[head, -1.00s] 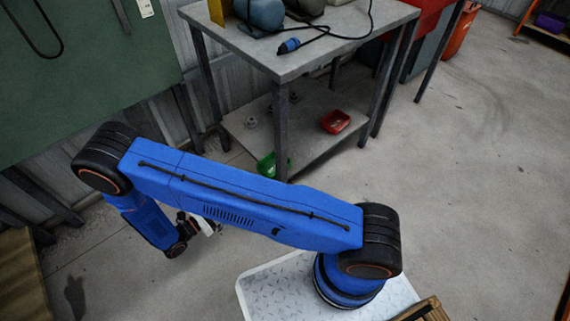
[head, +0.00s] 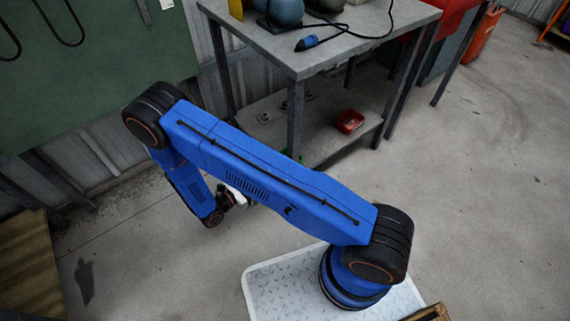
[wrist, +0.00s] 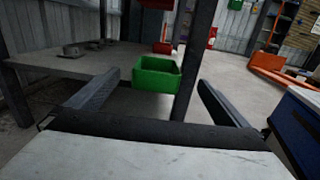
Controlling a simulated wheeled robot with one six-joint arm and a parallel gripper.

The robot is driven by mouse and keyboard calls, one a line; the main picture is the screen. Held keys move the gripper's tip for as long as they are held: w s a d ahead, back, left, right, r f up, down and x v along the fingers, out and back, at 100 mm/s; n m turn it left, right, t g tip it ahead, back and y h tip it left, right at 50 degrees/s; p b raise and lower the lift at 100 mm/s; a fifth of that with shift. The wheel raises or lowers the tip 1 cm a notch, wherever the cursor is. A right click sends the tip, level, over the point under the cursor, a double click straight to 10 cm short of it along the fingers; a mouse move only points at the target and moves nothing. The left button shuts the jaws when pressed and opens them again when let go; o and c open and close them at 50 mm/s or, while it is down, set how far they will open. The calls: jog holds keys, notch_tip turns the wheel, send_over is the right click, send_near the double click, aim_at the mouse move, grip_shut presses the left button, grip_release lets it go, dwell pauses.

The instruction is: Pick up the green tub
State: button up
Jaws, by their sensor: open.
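The green tub (wrist: 157,76) shows in the wrist view, upright, at the lower shelf of the grey table and beside a dark table leg. It lies ahead of my gripper (wrist: 158,88), between the lines of its two fingers. The fingers are apart, with nothing held between them and a gap to the tub. In the head view only a sliver of the green tub (head: 284,152) shows; my blue arm hides the rest. There my gripper (head: 238,198) is partly hidden below the arm.
The grey table (head: 330,45) carries cables and a blue connector (head: 307,43). A red tray (head: 349,121) sits on the lower shelf (head: 325,140). Table legs stand close to the green tub.

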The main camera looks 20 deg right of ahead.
jog(key=shift+w+x, duration=0.1)
jog(key=shift+x, duration=1.15)
jog(key=shift+w+x, duration=0.15)
jog(key=shift+x, duration=1.15)
jog(key=shift+f, duration=0.2)
jog(key=c, duration=1.2)
